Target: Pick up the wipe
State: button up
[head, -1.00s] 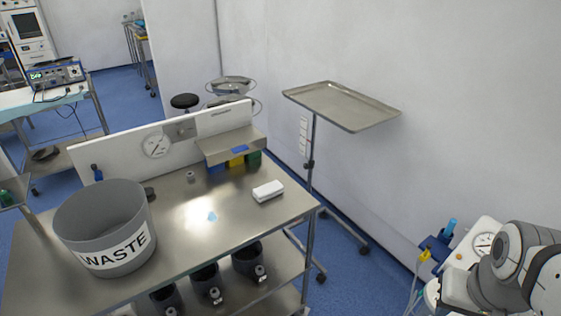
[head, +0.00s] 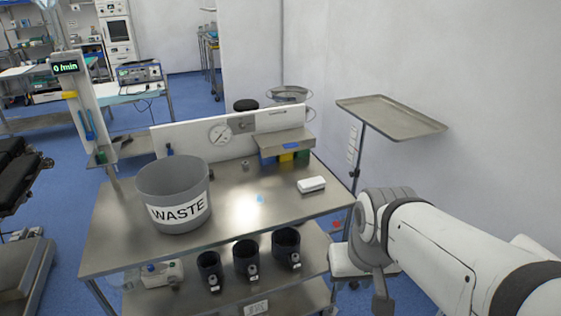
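A small light-blue patch (head: 260,198), which looks like the wipe, lies flat on the bare steel top of the cart (head: 230,228). It is right of the grey waste bin and left of a white block. My arm comes in from the lower right. Its end, with my gripper (head: 379,297), hangs beside the cart's right front corner, well apart from the blue patch. The fingers do not show clearly, so I cannot tell whether they are open or shut. I see nothing held.
A grey bin marked WASTE (head: 174,190) stands on the cart's left half. A white block (head: 311,185) lies near the right edge. A back panel with a gauge (head: 220,134) closes the rear. Dark cups (head: 246,258) sit on the lower shelf. A tray stand (head: 392,116) is behind right.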

aim_at(312, 183)
jog(key=z, duration=0.05)
jog(key=i, duration=1)
jog(key=u, duration=0.05)
